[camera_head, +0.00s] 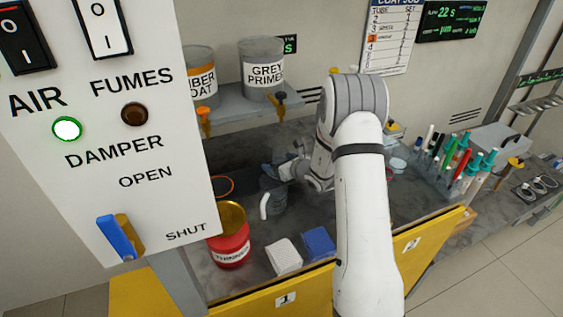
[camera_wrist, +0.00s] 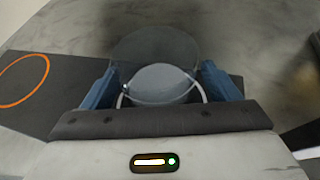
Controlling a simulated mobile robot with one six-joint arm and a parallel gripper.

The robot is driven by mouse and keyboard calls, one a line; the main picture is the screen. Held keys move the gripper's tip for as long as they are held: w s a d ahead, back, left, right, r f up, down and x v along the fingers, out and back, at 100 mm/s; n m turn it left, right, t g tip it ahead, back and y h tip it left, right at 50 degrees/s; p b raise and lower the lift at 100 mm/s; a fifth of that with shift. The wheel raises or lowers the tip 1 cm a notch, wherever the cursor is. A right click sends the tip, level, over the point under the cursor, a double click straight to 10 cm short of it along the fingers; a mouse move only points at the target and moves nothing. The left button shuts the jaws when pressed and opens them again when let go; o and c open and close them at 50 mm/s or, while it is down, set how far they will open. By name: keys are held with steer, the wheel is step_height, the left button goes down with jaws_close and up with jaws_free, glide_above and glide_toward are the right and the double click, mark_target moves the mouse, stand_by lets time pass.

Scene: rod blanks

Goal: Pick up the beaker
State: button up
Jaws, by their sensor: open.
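The beaker (camera_head: 275,198) is a grey, see-through vessel standing on the bench, left of my arm in the head view. In the wrist view the beaker (camera_wrist: 160,84) lies between my two blue fingers, with a pale round surface inside it. My gripper (camera_head: 274,171) is at the beaker's upper part in the head view. It also shows in the wrist view (camera_wrist: 160,80), open, with one finger on each side of the beaker. I cannot tell whether the fingers touch the glass. The gripper's body hides the near side of the beaker.
A red thinner can (camera_head: 230,252), a white block (camera_head: 284,256) and a blue block (camera_head: 319,243) stand near the bench's front edge. An orange ring (camera_wrist: 45,75) marks a dark mat (camera_wrist: 60,115) left of the beaker. Shelf cans, including grey primer (camera_head: 263,80), stand behind.

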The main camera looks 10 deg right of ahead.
steer(key=c, duration=1.2)
steer(key=shift+r, duration=0.1)
